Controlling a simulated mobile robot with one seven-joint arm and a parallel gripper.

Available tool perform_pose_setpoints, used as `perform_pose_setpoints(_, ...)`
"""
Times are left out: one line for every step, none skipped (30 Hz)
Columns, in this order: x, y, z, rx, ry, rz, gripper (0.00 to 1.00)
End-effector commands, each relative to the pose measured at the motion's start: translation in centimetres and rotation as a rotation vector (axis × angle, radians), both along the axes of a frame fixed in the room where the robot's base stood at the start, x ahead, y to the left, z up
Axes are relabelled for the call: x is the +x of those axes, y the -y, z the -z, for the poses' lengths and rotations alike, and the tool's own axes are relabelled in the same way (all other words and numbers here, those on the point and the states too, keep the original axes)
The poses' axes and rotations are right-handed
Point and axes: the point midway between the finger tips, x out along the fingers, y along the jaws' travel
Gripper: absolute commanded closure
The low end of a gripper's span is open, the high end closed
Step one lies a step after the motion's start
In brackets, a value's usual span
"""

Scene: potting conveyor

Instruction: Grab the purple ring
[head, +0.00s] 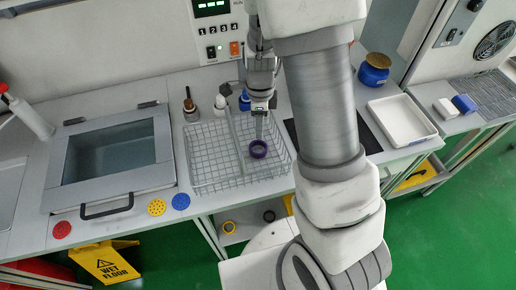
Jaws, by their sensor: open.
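The purple ring (258,149) lies inside a wire basket (215,185) on the worktop, towards the basket's right side. My gripper (260,132) points down over the basket, just above the ring in the picture. The jaws are open, and nothing shows between them. The gap between the fingertips and the ring is too small to judge. My arm hides part of the worktop to the right of the basket.
Several bottles (190,105) stand behind the basket, close to my gripper. A lidded basin (110,155) is at left. A white tray (402,120) and a blue jar (374,70) are at right. The basket's wire walls surround the ring.

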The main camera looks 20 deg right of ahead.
Motion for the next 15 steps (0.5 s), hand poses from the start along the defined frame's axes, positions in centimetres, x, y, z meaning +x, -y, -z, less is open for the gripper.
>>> perform_pose_setpoints(-0.1,0.0,0.3,0.0,-0.002,0.0,0.58)
perform_pose_setpoints(-0.1,0.0,0.5,0.0,-0.003,0.0,0.58)
perform_pose_setpoints(-0.2,0.0,1.0,0.0,-0.003,0.0,0.58)
perform_pose_setpoints(-0.3,-0.1,1.4,0.0,-0.003,0.0,0.58)
perform_pose_setpoints(-0.4,-0.1,1.8,0.001,-0.005,-0.001,0.58)
perform_pose_setpoints(-0.4,-0.2,2.5,0.0,-0.005,-0.001,0.58)
perform_pose_setpoints(-0.5,-0.2,3.0,0.0,-0.005,0.0,0.58)
perform_pose_setpoints(-0.6,-0.2,3.5,0.001,-0.005,-0.001,0.58)
perform_pose_setpoints(-0.5,-0.2,4.0,-0.001,-0.004,-0.001,0.58)
perform_pose_setpoints(-0.5,-0.2,4.4,-0.001,-0.004,-0.001,0.58)
perform_pose_setpoints(-0.5,-0.2,4.7,0.0,-0.003,-0.001,0.58)
perform_pose_setpoints(-0.5,-0.2,5.0,0.0,-0.002,-0.001,0.58)
perform_pose_setpoints(-0.4,-0.2,5.2,0.0,-0.002,-0.001,0.58)
perform_pose_setpoints(-0.4,-0.2,5.3,0.001,-0.002,-0.001,0.58)
perform_pose_setpoints(-0.4,-0.3,5.3,0.0,-0.001,-0.001,0.58)
